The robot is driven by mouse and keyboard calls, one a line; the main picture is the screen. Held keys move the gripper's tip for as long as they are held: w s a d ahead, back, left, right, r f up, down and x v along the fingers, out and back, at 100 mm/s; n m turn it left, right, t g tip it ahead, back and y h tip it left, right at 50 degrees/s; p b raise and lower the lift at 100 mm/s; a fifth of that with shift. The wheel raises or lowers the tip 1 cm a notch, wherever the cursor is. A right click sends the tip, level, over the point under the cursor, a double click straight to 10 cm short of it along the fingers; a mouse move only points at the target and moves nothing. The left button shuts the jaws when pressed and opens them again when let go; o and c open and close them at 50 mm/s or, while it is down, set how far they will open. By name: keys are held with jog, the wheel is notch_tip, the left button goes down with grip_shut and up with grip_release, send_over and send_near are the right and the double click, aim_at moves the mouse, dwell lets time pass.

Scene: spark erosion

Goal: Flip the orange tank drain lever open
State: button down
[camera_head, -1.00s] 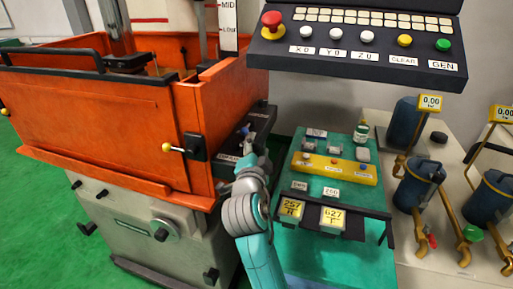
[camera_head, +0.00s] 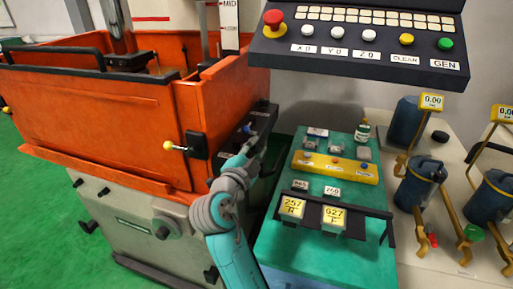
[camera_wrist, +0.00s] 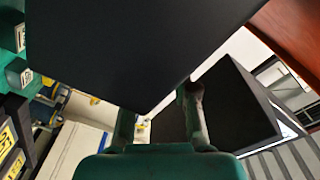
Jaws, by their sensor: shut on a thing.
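The orange tank (camera_head: 110,115) stands at the left in the head view. A black box (camera_head: 264,108) is on its right side, with a small blue part (camera_head: 247,130) at its front that seems to belong to the drain lever. My gripper (camera_head: 252,138) is at this box, with its tip next to the blue part. In the wrist view my gripper's two fingers (camera_wrist: 160,112) stand a little apart, against a large black surface (camera_wrist: 110,45). They are shut on what seems to be the lever. The gripped part is mostly hidden, and I cannot tell the lever's angle.
A teal cart (camera_head: 325,255) with a yellow button strip (camera_head: 335,168) stands close to the right of my arm. A black control panel (camera_head: 355,50) hangs above it. A yellow-knobbed latch (camera_head: 178,147) juts from the tank's front. Blue canisters (camera_head: 418,185) stand at the far right.

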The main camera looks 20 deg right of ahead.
jog(key=shift+f, duration=0.2)
jog(key=c, duration=0.9)
grip_release()
jog(key=shift+r, duration=0.1)
jog(key=v, duration=1.2)
jog(key=shift+w+a, duration=0.1)
jog(key=shift+a, duration=0.05)
